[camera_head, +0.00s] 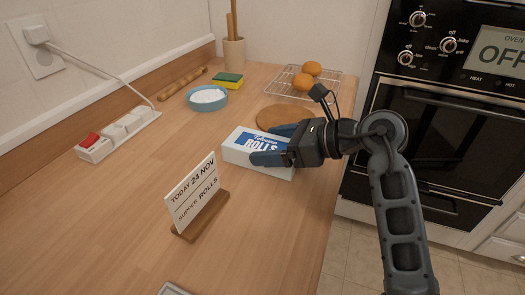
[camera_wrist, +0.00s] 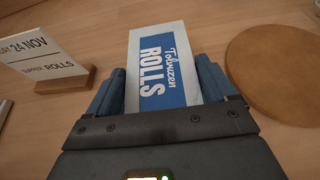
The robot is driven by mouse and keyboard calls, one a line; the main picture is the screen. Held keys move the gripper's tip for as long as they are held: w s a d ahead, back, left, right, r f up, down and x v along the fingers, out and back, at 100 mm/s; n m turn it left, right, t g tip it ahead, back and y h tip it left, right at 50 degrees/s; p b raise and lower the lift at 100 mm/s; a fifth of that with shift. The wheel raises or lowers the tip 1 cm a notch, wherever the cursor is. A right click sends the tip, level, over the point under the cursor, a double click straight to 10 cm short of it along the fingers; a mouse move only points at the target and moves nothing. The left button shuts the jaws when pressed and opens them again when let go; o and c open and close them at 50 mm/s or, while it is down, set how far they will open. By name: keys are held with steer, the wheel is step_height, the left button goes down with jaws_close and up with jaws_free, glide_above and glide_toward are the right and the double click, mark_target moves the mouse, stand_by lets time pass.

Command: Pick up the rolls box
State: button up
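The rolls box (camera_head: 242,139) is a white carton with a blue label reading "ROLLS", lying flat on the wooden counter. My gripper (camera_head: 262,142) is at the box from the right, one finger on the near side and one toward the far side. In the wrist view the rolls box (camera_wrist: 158,62) lies between the two blue fingers of my gripper (camera_wrist: 160,88). The fingers are spread to either side of the box; I cannot tell whether they touch its sides. The near end of the box is hidden by the gripper body.
A sign (camera_head: 195,192) on a wooden stand is in front of the box. A round wooden board (camera_head: 283,115) lies just behind it. A blue bowl (camera_head: 206,98), sponge (camera_head: 228,80), rack (camera_head: 325,84) with rolls and power strip (camera_head: 118,135) are farther off. The oven (camera_head: 440,140) stands right.

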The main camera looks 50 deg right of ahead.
steer(key=shift+r, duration=0.1)
steer(key=c, duration=0.8)
